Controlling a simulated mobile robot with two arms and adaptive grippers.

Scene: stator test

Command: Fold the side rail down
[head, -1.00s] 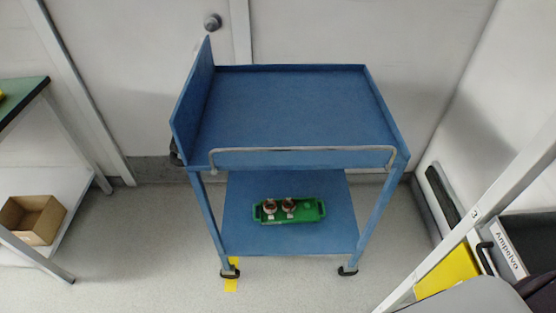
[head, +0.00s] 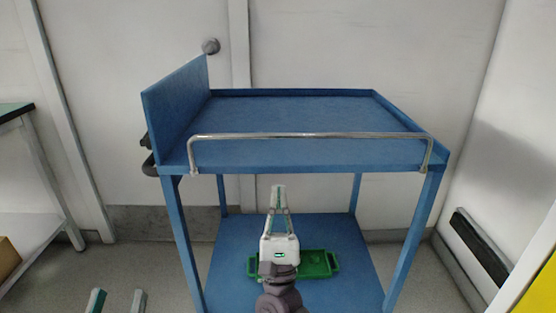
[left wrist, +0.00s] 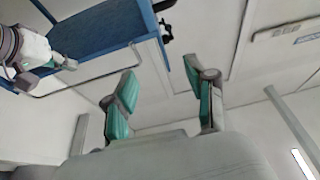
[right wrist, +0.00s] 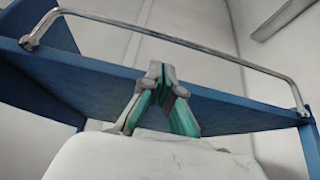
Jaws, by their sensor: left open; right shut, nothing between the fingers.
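The side rail (head: 310,135) is a bent silver bar along the near edge of the blue cart's top shelf (head: 300,118). It stands upright, its bar above the edge. My right gripper (head: 279,190) is shut and empty, pointing up in front of the cart below the rail's middle. In the right wrist view the rail (right wrist: 170,38) runs above and beyond the shut fingertips (right wrist: 162,72), and I see no contact. My left gripper (head: 117,297) is open and empty, low at the left of the head view; its spread fingers (left wrist: 160,78) show in the left wrist view.
A green tray (head: 318,265) lies on the cart's lower shelf (head: 235,257), partly hidden by my right gripper. A blue panel (head: 178,105) stands at the cart's left end. The top shelf is empty. A bench (head: 30,220) stands at left.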

